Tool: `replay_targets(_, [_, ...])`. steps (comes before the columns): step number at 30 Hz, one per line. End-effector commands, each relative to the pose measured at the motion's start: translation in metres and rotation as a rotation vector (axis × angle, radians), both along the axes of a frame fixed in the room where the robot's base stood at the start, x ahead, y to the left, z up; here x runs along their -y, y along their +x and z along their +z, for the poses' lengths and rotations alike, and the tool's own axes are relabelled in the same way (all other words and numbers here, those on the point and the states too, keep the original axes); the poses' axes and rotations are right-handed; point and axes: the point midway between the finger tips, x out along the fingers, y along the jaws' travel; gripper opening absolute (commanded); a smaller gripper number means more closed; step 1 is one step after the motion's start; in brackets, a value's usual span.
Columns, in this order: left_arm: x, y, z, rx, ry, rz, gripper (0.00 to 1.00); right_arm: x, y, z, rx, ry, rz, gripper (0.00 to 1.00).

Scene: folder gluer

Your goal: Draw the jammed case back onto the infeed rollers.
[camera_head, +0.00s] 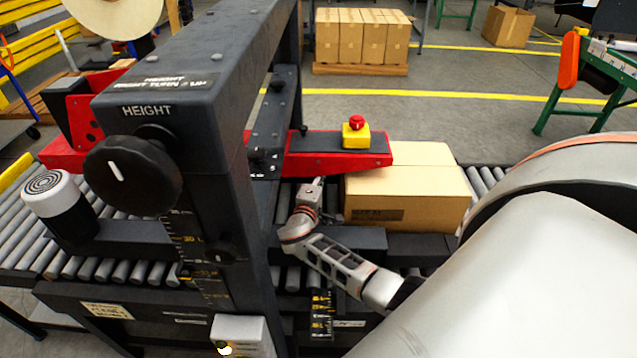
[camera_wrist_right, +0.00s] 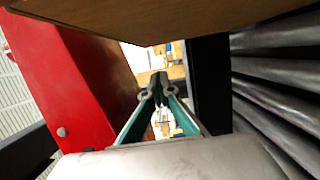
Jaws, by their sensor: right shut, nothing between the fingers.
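The brown cardboard case (camera_head: 405,198) sits on the conveyor at the right of the dark machine frame. It is closed, with a printed label on its near face. In the right wrist view the case (camera_wrist_right: 150,14) fills the top edge as a brown surface. My right gripper (camera_head: 317,183) is beside the case's left side in the head view, low between it and the machine frame. In the right wrist view the green fingers of my right gripper (camera_wrist_right: 158,82) are shut with nothing between them. I cannot tell whether they touch the case. My left gripper is not in view.
A red bar (camera_head: 340,160) with an emergency stop (camera_head: 355,133) runs behind my right gripper and the case. The machine frame (camera_head: 180,75) with its height knob (camera_head: 133,175) stands left. Rollers (camera_head: 485,185) show right of the case.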

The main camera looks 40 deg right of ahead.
Motion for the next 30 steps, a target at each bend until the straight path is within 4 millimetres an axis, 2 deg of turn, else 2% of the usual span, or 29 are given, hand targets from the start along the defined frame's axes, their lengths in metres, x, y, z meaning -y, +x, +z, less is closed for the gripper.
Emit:
replay_targets(2, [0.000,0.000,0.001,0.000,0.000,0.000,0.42,0.013,0.009,0.001,-0.001,-0.003,-0.002,0.00])
replay_targets(9, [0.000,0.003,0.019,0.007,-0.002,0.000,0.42,0.036,-0.013,0.002,-0.002,-0.001,0.000,0.00])
replay_targets(23, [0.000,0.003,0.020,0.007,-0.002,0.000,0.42,0.041,-0.019,-0.001,-0.002,0.001,0.000,0.00])
replay_targets(30, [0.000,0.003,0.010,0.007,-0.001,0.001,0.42,0.048,-0.010,-0.002,0.000,-0.001,-0.001,0.00])
